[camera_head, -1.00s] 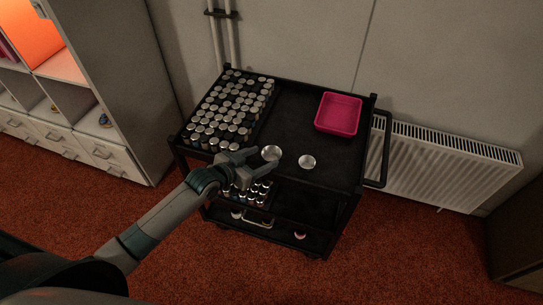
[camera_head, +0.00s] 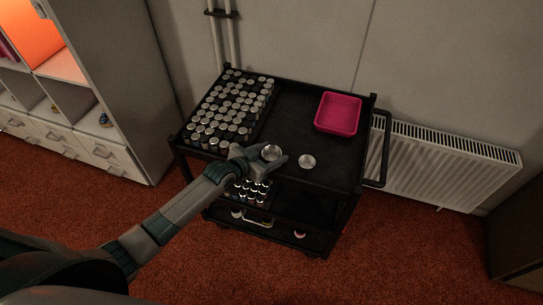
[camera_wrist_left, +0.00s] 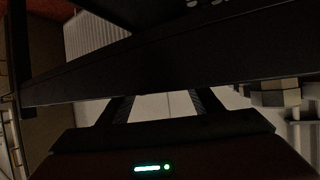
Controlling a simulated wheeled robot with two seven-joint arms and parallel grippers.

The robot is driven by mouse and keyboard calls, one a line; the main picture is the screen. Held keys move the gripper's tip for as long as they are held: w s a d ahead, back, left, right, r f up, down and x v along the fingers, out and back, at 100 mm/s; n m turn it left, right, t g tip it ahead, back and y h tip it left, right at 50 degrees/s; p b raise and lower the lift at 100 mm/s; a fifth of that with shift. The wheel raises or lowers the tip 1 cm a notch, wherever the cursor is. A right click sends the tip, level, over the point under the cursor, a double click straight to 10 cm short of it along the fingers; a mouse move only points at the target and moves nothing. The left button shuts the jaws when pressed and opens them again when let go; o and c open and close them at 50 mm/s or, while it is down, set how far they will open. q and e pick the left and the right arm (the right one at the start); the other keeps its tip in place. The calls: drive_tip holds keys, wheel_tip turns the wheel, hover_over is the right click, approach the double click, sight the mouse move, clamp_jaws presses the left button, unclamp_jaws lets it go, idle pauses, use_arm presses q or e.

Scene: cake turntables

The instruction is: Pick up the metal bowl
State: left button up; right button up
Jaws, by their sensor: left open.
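A small round metal bowl (camera_head: 272,153) sits near the front edge of the black cart's top. A similar round metal dish (camera_head: 307,161) stands to its right. My left gripper (camera_head: 260,156) is open at the cart's front edge, one finger on each side of the first bowl in the head view. I cannot tell whether a finger touches it. In the left wrist view the open fingers (camera_wrist_left: 162,106) show dark at the lower middle, and I cannot make out the bowl there. My right gripper is out of view.
The black cart (camera_head: 335,170) holds rows of metal-topped jars (camera_head: 232,105) at left and a pink tray (camera_head: 339,113) at back right. More jars stand on lower shelves. A radiator (camera_head: 450,165) is at right. The cart's back middle is clear.

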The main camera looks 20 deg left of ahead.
sight(272, 159)
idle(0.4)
use_arm(q)
drive_tip(key=c, duration=0.7)
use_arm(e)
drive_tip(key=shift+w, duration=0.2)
